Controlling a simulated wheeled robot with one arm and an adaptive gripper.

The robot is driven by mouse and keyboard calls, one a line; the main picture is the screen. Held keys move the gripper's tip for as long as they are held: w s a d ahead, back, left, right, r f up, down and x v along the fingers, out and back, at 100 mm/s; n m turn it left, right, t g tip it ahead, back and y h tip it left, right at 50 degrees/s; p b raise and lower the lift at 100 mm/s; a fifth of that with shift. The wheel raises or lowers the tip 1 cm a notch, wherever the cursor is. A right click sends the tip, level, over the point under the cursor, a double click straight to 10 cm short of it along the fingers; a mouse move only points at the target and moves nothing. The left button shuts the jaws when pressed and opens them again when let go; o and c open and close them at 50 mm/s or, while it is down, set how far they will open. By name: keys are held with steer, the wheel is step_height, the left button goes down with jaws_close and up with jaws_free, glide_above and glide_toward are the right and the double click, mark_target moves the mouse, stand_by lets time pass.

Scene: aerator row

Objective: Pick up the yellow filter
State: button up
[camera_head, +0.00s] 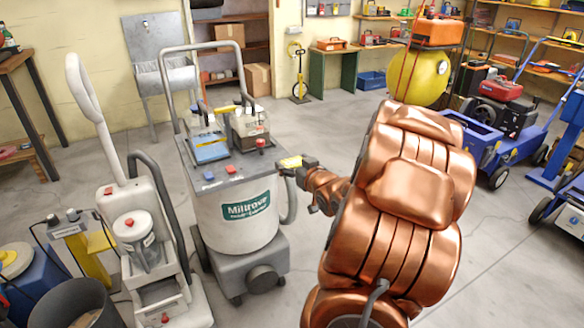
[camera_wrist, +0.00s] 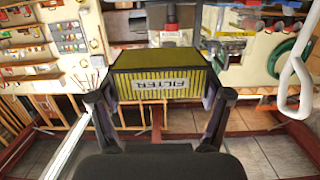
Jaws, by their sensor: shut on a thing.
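The yellow filter (camera_wrist: 155,62) is a boxy, pleated block with a dark frame and a white label that reads FILTER upside down in the wrist view. My gripper (camera_wrist: 160,97) is shut on it, one dark finger at each side. In the head view the filter (camera_head: 290,161) is a small yellow patch at the right edge of the grey Millrove machine's top (camera_head: 232,172). My gripper (camera_head: 303,166) reaches it from the right. I cannot tell whether the filter touches the machine top. My copper arm hides the floor behind it.
A blue-labelled clear container (camera_head: 208,145) and another clear container (camera_head: 250,128) stand on the machine top, with a tall handle behind. A grey upright cleaner (camera_head: 140,235) stands close on the left. Blue wheeled machines (camera_head: 480,140) stand at right. Floor behind the machine is clear.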

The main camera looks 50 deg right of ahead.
steer(key=s+b, duration=0.1)
steer(key=b, duration=0.2)
steer(key=shift+s+a+f, duration=0.1)
steer(key=shift+s+a, duration=0.05)
steer(key=shift+a, duration=0.25)
steer(key=shift+s+a+r+b, duration=0.2)
steer(key=shift+s+b, duration=0.2)
steer(key=shift+b, duration=0.35)
steer(key=shift+s+a+r+b, duration=0.2)
steer(key=shift+s+b, duration=0.15)
steer(key=shift+b, duration=0.35)
steer(key=shift+a, duration=0.1)
steer(key=w+a+f+n+y, duration=0.1)
steer(key=w+a+n+y, duration=0.15)
steer(key=w+a, duration=0.7)
steer(key=w+a+f+n+y, duration=0.15)
steer(key=w+a+y, duration=0.25)
steer(key=a, duration=1.1)
steer(key=w+a+f+n+y, duration=0.1)
steer(key=w+a+n+y, duration=0.25)
steer(key=w+a, duration=0.6)
step_height(320, 180, up, 30)
steer(key=s+a+p, duration=0.2)
steer(key=p, duration=2.8)
steer(key=shift+a, duration=0.35)
